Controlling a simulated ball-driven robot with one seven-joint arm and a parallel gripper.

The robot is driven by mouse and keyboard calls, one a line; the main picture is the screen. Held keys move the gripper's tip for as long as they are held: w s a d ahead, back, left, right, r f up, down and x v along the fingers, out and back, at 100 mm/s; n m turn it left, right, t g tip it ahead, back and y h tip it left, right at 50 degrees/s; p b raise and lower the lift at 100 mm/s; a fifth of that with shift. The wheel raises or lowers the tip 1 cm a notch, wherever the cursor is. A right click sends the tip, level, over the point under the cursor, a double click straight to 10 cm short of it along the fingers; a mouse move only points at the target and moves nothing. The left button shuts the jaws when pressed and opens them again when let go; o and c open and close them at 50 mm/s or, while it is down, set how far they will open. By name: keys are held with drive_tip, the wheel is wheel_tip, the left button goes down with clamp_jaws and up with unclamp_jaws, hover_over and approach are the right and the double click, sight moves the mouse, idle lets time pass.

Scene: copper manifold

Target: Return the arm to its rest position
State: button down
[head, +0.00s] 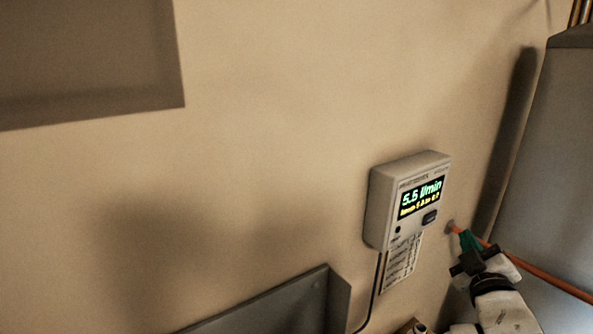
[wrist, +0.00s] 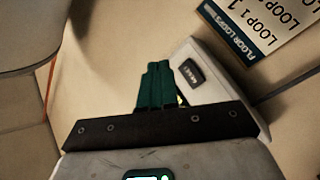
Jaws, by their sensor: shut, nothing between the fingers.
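My gripper (head: 463,236) is at the lower right of the head view, below and to the right of the meter box (head: 408,200). Its green fingers (wrist: 158,84) are pressed together in the wrist view, with nothing between them. My arm reaches up from the bottom edge of the head view. The fingers overlap the copper pipe (head: 540,275) in the picture; I cannot tell whether they touch it. In the wrist view the box's dark button (wrist: 189,73) shows just right of the fingers.
The meter box display reads 5.5 l/min. A printed label (head: 402,263) hangs below it, and a floor loops sheet (wrist: 268,32) shows in the wrist view. A grey cabinet (head: 555,165) stands at right, a dark metal box (head: 285,312) at bottom.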

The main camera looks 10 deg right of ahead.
drive_tip(key=s+a+f+m+g+y, duration=0.2)
drive_tip(key=s+a+f+g, duration=0.3)
drive_tip(key=f, duration=0.6)
drive_tip(key=s+a+f+m+g+y, duration=0.25)
drive_tip(key=s+a+f, duration=0.35)
drive_tip(key=f, duration=0.5)
drive_tip(key=s+a+f+g+y, duration=0.1)
drive_tip(key=s+a+f+g, duration=0.1)
drive_tip(key=s, duration=0.5)
drive_tip(key=s+a+f+g+y, duration=0.1)
drive_tip(key=s+a+f+g, duration=0.1)
drive_tip(key=s, duration=0.5)
drive_tip(key=s+a+f+g+y, duration=0.1)
drive_tip(key=s+a+f+g, duration=0.1)
drive_tip(key=s+f+g, duration=0.2)
drive_tip(key=s+f, duration=0.1)
drive_tip(key=s, duration=0.2)
drive_tip(key=shift+s+m, duration=0.2)
drive_tip(key=shift+m, duration=0.15)
drive_tip(key=shift+a+y, duration=0.1)
drive_tip(key=shift+y, duration=0.15)
